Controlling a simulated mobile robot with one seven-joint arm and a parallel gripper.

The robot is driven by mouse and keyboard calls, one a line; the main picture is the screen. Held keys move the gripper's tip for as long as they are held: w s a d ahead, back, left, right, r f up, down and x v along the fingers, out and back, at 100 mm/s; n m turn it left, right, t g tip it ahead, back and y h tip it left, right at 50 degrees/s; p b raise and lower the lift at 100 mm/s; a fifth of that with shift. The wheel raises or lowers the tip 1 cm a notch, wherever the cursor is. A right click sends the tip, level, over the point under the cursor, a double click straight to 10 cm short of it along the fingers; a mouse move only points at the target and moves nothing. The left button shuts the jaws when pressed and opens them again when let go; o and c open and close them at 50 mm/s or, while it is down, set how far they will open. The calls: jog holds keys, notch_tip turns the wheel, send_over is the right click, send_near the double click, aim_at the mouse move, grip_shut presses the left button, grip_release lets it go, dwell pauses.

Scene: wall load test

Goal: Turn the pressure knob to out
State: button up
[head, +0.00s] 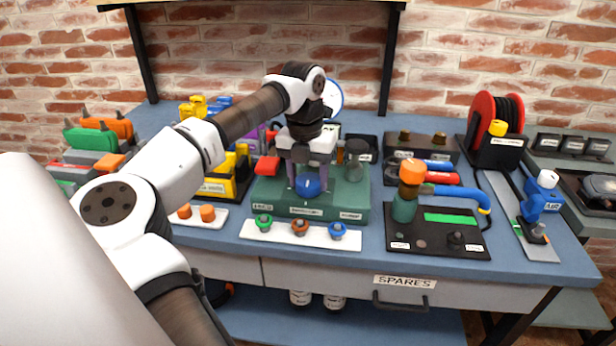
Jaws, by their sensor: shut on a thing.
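The pressure knob (308,186) is a round blue knob with a pale mark on top. It sits on the front middle of a green block (268,193), which carries small labels along its front edge that are too small to read. My gripper (308,183) points straight down over the block. Its two fingers are shut on the blue knob, one on each side. A white-faced round gauge (333,97) stands behind my gripper and is partly hidden by it. A grey-green rounded part (356,160) stands on the block to the right.
A dark panel (437,240) with an orange-topped fitting and blue hose is to the right. Yellow and black holders (232,178) stand close on the left. A brick wall is behind.

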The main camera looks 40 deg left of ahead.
aim_at(305, 179)
dwell(0.4)
jog(key=o, duration=1)
jog(key=r+p, duration=0.3)
jog(key=r, duration=0.1)
jog(key=r+p, duration=0.4)
jog(key=r, duration=0.1)
jog(key=r+p, duration=0.3)
jog(key=r, duration=0.2)
jog(key=shift+s+a, duration=0.15)
jog(key=shift+a, duration=0.15)
jog(key=shift+f, duration=0.1)
